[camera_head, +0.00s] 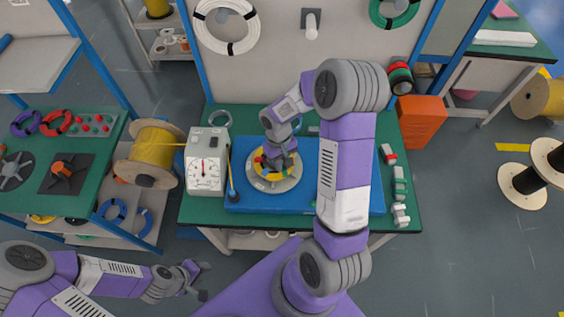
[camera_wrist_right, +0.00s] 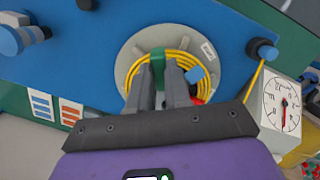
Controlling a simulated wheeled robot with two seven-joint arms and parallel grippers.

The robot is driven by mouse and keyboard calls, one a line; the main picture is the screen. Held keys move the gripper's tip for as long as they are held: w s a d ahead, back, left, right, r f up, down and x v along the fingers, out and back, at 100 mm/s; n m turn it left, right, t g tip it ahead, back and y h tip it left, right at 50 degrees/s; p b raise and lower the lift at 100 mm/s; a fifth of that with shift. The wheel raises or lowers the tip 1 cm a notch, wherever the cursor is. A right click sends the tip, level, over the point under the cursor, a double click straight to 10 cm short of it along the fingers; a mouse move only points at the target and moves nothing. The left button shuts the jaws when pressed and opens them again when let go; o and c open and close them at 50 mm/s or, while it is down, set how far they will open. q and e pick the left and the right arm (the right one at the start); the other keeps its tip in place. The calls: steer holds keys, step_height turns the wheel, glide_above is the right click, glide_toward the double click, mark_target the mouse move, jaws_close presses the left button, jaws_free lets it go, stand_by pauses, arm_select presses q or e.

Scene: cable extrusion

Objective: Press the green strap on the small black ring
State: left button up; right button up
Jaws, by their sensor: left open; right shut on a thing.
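A yellow cable coil (camera_wrist_right: 177,55) lies on a round grey disc (camera_wrist_right: 122,70); in the head view the disc (camera_head: 273,186) sits on the blue board, partly covered by my right arm. The green strap (camera_wrist_right: 158,66) is at the coil's edge, between the fingertips of my right gripper (camera_wrist_right: 165,80), which is shut on it. In the head view my right gripper (camera_head: 276,164) is above the coil. I cannot make out a small black ring; the fingers hide part of the coil. My left gripper (camera_head: 196,281) is open and empty, off the table at lower left.
A dial gauge box (camera_head: 206,162) and a dark post (camera_head: 233,194) stand left of the disc, with yellow cable running from a spool (camera_head: 152,153). An orange bin (camera_head: 421,122) stands at right.

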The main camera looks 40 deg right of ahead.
mark_target(283, 175)
steer(key=shift+f+b, duration=1.15)
steer(key=shift+f, duration=0.3)
steer(key=shift+f+b, duration=0.55)
steer(key=shift+f, duration=0.05)
stand_by(0.8)
steer(key=o, duration=0.9)
steer(key=shift+r, duration=0.1)
step_height(283, 175, up, 8)
steer(key=p, duration=0.6)
stand_by(0.4)
